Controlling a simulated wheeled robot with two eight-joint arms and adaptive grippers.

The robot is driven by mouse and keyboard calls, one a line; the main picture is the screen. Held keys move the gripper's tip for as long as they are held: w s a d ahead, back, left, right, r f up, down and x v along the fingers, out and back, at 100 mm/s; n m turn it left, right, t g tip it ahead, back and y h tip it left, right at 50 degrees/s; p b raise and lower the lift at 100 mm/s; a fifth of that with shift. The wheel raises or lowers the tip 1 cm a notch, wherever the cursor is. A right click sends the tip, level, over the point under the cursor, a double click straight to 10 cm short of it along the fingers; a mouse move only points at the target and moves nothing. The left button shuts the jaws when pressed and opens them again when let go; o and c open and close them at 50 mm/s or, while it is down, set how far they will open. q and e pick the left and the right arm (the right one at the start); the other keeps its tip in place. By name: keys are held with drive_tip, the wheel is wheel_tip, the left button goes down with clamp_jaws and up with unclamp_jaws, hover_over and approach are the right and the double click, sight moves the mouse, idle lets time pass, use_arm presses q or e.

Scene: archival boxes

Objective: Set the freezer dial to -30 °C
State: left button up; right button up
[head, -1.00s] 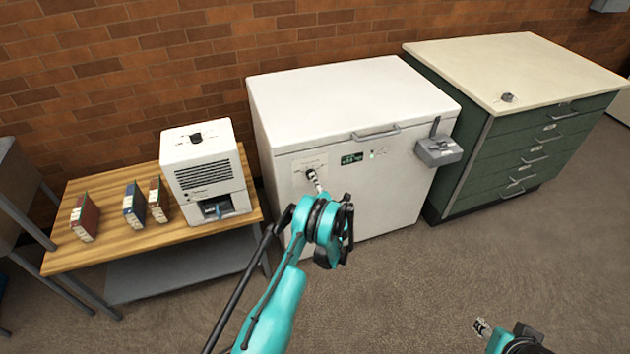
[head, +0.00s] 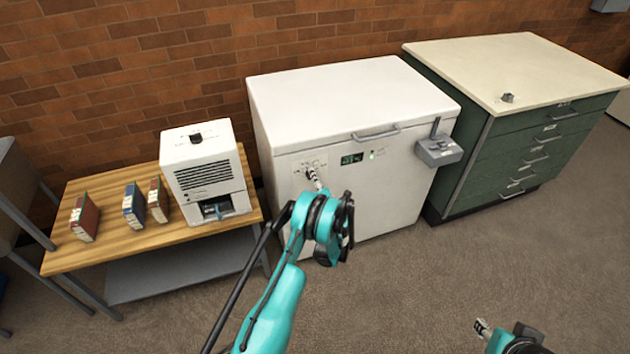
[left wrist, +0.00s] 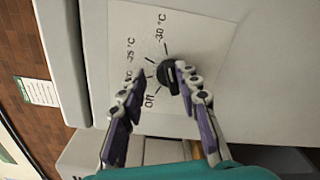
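The white chest freezer (head: 340,100) stands against the brick wall. Its black dial (left wrist: 168,75) sits on a pale label at the front's upper left, partly hidden by my gripper in the head view (head: 309,173). In the left wrist view, the "-30 °C" mark (left wrist: 162,28) is above the dial, and "-25 °C" (left wrist: 130,50) is to its upper left. My left gripper (left wrist: 160,72) is open around the dial. One finger is close against the dial's right side; the other stands apart on the left. My right gripper (head: 482,327) is low at right, its fingers unclear.
The freezer has a small display (head: 352,158), a lid handle (head: 376,134) and a grey lock box (head: 439,151). A wooden table (head: 110,245) with a white device (head: 203,165) and several books stands left. A green drawer cabinet (head: 540,130) stands right. The floor in front is clear.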

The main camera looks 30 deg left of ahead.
use_arm(q)
wheel_tip(320, 180, up, 9)
drive_tip(key=shift+f, duration=0.15)
drive_tip(key=shift+f, duration=0.15)
